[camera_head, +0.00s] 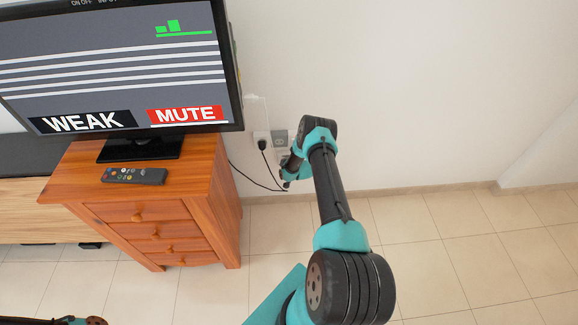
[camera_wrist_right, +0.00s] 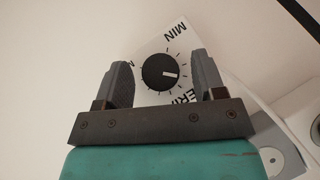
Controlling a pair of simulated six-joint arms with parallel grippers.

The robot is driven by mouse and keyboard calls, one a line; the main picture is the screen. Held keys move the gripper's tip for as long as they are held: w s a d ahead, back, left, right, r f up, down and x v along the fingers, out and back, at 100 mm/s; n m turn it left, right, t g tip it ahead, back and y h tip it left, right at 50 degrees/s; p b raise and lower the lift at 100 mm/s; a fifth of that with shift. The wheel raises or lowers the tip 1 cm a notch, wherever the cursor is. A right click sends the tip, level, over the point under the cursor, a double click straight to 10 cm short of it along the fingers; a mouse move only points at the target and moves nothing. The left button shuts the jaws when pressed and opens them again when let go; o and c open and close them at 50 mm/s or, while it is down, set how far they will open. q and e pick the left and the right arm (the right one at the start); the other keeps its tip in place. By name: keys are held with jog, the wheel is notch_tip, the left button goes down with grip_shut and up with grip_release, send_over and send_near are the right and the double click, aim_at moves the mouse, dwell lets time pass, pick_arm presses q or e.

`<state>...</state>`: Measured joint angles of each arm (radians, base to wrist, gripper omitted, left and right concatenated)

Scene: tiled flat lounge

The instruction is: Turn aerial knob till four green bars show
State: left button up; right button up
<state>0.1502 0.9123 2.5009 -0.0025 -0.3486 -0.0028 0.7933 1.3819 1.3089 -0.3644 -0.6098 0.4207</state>
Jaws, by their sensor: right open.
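The TV screen (camera_head: 110,65) shows two green bars (camera_head: 174,27) of unequal height at its top right, above a green line. It also reads WEAK and MUTE over a grey picture with white streaks. In the right wrist view, the black aerial knob (camera_wrist_right: 160,72), with a white pointer mark, sits on a white wall plate (camera_wrist_right: 152,46) marked MIN. My right gripper (camera_wrist_right: 163,62) is open, its fingers on either side of the knob with gaps visible. In the head view, my right gripper (camera_head: 288,174) is at the wall and the knob is hidden. My left gripper is out of view.
A wooden cabinet (camera_head: 160,215) stands under the TV, with a remote (camera_head: 134,176) on top. A plug (camera_head: 262,143) and black cable (camera_head: 250,178) are at the wall left of my right gripper. The tiled floor on the right is clear.

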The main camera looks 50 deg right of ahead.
jog(key=shift+r, duration=0.1)
jog(key=v, duration=1.7)
jog(key=shift+s, duration=0.2)
jog(key=w+a+r+n+g+y, duration=0.1)
jog(key=a+r+n+g+y, duration=0.1)
jog(key=a, duration=0.9)
jog(key=a+r+n+g+y, duration=0.1)
jog(key=a+r+n+y, duration=0.15)
jog(key=a, duration=0.85)
jog(key=s+a+r+n+g+y, duration=0.1)
jog(key=s+a+r+n+g, duration=0.1)
jog(key=s+a, duration=0.3)
jog(key=s+a+r+n+g+y, duration=0.1)
jog(key=s+a, duration=0.5)
jog(key=a, duration=0.7)
notch_tip(320, 180, up, 4)
jog(key=n+g, duration=0.1)
jog(key=g, duration=0.1)
jog(key=shift+n+g+y, duration=0.35)
jog(key=shift+g, duration=0.05)
